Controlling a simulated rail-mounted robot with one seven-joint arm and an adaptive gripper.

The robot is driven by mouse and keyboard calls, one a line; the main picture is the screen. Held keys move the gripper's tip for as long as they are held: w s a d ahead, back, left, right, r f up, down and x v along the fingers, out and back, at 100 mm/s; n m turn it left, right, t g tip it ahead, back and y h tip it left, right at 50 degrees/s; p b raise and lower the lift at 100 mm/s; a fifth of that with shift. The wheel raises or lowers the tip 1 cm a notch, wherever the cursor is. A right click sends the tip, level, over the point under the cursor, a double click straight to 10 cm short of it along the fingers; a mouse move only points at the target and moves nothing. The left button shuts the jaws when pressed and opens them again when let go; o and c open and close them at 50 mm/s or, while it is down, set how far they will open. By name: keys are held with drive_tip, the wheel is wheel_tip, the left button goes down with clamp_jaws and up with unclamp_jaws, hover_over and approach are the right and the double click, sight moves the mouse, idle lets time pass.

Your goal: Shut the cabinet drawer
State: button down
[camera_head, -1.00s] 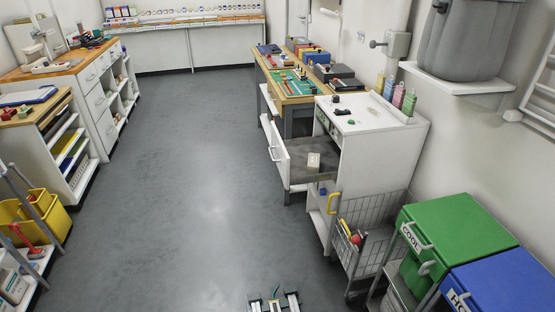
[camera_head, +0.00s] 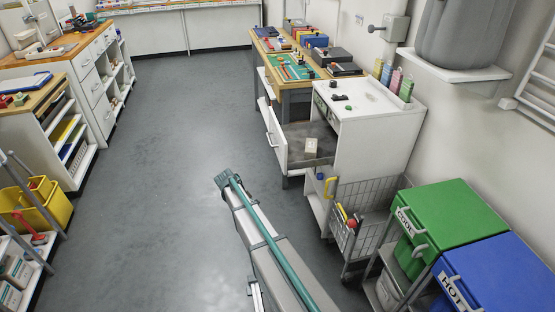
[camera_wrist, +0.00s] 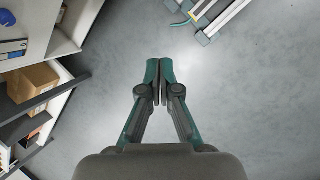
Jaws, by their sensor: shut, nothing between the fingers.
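The white cabinet (camera_head: 378,140) stands right of centre in the head view. Its drawer (camera_head: 281,150) is pulled out to the left, with a bar handle on its front. A small pale box (camera_head: 311,146) lies inside on the dark drawer floor. My gripper (camera_wrist: 159,65) shows in the wrist view with its fingertips together and nothing between them, above bare grey floor. In the head view my arm rises from the bottom centre, left of the cabinet and apart from the drawer; the fingers cannot be made out there.
A wire basket cart (camera_head: 365,215) and the green (camera_head: 455,215) and blue (camera_head: 500,275) bins stand at the right. A workbench (camera_head: 290,75) adjoins the cabinet behind. The wrist view shows shelving with a brown box (camera_wrist: 33,82) at left. The aisle floor (camera_head: 180,150) is clear.

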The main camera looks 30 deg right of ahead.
drive_tip(key=w+d+r+n+h, duration=0.2)
drive_tip(key=w+d+r+n, duration=0.15)
drive_tip(key=w+r, duration=0.55)
drive_tip(key=w+d+r+n+h, duration=0.25)
drive_tip(key=w+d+r, duration=0.25)
drive_tip(key=w+r, duration=0.4)
drive_tip(key=shift+s+d+f+n+g+p, duration=0.15)
drive_tip(key=shift+s+d+f+n+p, duration=0.5)
drive_tip(key=shift+d+f, duration=0.85)
drive_tip(key=shift+s+d+f+n+g+p, duration=0.2)
drive_tip(key=shift+s+d+f+n+p, duration=0.5)
drive_tip(key=shift+d, duration=1.45)
drive_tip(key=shift+s+d+f+n+g+p, duration=0.15)
drive_tip(key=shift+s+d+f+n+p, duration=0.45)
drive_tip(key=shift+d+f, duration=0.95)
drive_tip(key=shift+s+d+r+m, duration=0.15)
drive_tip(key=shift+d+r+m, duration=0.1)
drive_tip(key=shift+d+r, duration=0.05)
